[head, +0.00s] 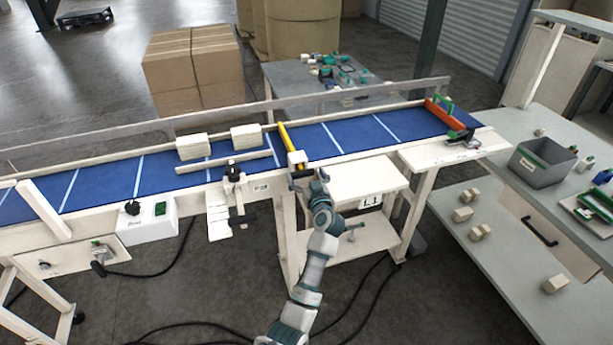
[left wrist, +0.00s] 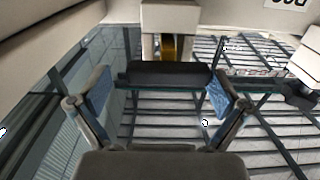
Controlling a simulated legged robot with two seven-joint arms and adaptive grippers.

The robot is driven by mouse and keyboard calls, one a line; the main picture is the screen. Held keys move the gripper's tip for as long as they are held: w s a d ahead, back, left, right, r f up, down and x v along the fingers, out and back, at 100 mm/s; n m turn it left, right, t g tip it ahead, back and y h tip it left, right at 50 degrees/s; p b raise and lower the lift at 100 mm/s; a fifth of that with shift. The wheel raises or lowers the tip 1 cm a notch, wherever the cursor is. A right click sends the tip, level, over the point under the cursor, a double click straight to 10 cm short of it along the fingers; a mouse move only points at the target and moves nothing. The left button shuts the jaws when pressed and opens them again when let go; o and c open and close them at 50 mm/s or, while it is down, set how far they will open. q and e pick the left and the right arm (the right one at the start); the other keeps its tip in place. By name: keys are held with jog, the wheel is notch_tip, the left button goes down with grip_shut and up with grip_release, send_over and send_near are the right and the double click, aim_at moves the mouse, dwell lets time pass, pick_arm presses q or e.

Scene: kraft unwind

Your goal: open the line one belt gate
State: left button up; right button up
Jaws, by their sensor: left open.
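The belt gate is a yellow bar (head: 286,138) lying across the blue belt, with a pale block (head: 297,158) at its near end. In the left wrist view the pale block (left wrist: 170,16) is at the top, with a dark handle bar (left wrist: 168,74) below it. My left gripper (head: 303,174) is at the belt's near edge, just below the block. An L1 label (head: 370,200) is on the frame to the right. My right gripper is not in view.
Pale blocks (head: 246,136) sit on the belt left of the gate. An orange stop (head: 446,114) is at the belt's right end. A control box (head: 150,222) and a bracket (head: 232,190) jut from the near side. A grey workbench (head: 470,165) stands at right.

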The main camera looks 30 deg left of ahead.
pick_arm(q)
jog(key=shift+w+a+f, duration=0.1)
jog(key=shift+a+f, duration=0.05)
jog(key=shift+a, duration=0.4)
jog(key=shift+w+a+f, duration=0.1)
jog(key=shift+a, duration=0.4)
jog(key=shift+c, duration=0.3)
jog(key=shift+a, duration=0.1)
jog(key=c, duration=0.8)
jog(key=shift+d+r, duration=0.15)
jog(key=shift+d, duration=0.35)
jog(key=c, duration=0.7)
jog(key=shift+s+r, duration=0.1)
jog(key=shift+r, duration=0.05)
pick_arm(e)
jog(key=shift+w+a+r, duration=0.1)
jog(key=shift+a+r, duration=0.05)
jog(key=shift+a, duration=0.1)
